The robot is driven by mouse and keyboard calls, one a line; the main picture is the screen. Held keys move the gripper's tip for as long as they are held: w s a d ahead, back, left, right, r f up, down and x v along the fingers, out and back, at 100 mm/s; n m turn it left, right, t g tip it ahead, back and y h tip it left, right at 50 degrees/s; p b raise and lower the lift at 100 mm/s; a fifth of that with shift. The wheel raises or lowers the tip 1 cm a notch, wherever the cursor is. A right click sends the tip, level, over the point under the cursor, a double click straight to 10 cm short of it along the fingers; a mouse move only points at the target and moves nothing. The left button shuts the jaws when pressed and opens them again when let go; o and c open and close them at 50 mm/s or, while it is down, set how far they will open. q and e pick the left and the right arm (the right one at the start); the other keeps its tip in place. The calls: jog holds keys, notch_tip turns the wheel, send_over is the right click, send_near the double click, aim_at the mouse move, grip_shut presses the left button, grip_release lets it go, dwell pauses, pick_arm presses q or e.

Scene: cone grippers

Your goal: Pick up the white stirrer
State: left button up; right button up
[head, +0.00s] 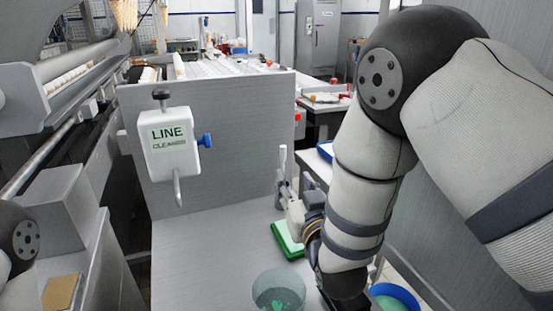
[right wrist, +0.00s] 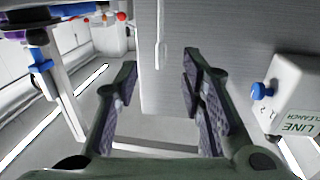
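The white stirrer (right wrist: 160,38) is a thin, pale upright piece near the edge of the grey panel in the right wrist view. What seems to be its upper part (head: 282,160) shows in the head view beside my right gripper. My right gripper (head: 288,190) is in front of the panel, partly hidden by its own wrist. In the right wrist view the right gripper (right wrist: 160,75) has its fingers wide apart, with nothing between the pads. The stirrer lines up with the gap, beyond the fingertips. My left gripper is out of view.
A green-and-white item (head: 288,240) and a clear container with green contents (head: 277,285) stand on the grey worktop (head: 200,260). A blue bucket (head: 412,297) is at lower right.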

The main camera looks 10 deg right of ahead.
aim_at(284, 160)
jog(key=w, duration=0.5)
jog(key=w+b, duration=0.1)
jog(key=w, duration=0.3)
jog(key=shift+w+a+f+b, duration=0.2)
jog(key=shift+w+b, duration=0.1)
jog(key=shift+w, duration=0.1)
jog(key=shift+w+r, duration=0.15)
jog(key=shift+w, duration=0.15)
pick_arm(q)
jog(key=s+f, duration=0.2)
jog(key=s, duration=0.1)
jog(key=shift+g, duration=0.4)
pick_arm(e)
jog(key=shift+r, duration=0.15)
grip_shut()
